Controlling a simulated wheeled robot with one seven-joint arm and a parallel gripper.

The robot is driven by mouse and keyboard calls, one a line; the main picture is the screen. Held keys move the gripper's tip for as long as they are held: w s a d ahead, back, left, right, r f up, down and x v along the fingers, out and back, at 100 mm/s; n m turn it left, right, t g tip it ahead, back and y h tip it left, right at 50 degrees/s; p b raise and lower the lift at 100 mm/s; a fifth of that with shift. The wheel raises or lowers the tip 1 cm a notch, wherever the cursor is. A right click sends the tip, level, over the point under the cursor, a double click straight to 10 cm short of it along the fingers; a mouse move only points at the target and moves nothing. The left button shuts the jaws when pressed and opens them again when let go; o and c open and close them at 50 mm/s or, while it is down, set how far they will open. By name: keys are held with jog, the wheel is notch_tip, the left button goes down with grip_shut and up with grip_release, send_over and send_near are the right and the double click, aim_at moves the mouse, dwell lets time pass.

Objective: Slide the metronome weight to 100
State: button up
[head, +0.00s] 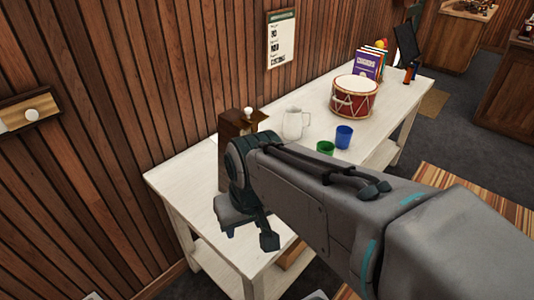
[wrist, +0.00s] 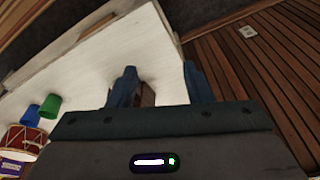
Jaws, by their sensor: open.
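A brown wooden metronome-like box (head: 240,127) stands upright on the white table, close to the wall. A small pale knob (head: 249,112) shows at its top; I cannot tell if this is the weight. No scale or number is readable. My arm hides its lower part in the head view. My gripper (head: 249,237) is open and empty, in front of the box near the table's front edge. In the wrist view the two fingers of my gripper (wrist: 160,86) are apart, and a brown piece, probably the metronome (wrist: 147,95), shows between them, partly hidden.
The white table (head: 180,175) also holds a white pitcher (head: 293,124), a green cup (head: 325,148), a blue cup (head: 344,136), a red drum (head: 353,97) and books (head: 368,65). The wooden wall (head: 100,120) runs behind, with a panel (head: 30,112) on it.

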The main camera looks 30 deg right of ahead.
jog(key=w+f+m+t+y+b, duration=0.1)
jog(key=w+f+m+y+b, duration=0.5)
jog(key=f+m+y+b, duration=0.65)
jog(key=w+d+m+t+h+b, duration=0.1)
jog(key=w+d+m+t+h, duration=0.2)
jog(key=d+m, duration=0.35)
jog(key=w+d+f+m+t+h+b, duration=0.1)
jog(key=w+d+m+t+h, duration=0.15)
jog(key=d+m+t, duration=0.4)
jog(key=w+d+m+t+h+b, duration=0.1)
jog(key=w+d+m+t+h, duration=0.2)
jog(key=d+m, duration=0.4)
jog(key=shift+n+t+y, duration=0.35)
jog(key=shift+n+y, duration=0.3)
jog(key=shift+y, duration=0.05)
jog(key=x, duration=1.3)
jog(key=shift+w+f, duration=0.1)
jog(key=shift+w, duration=0.15)
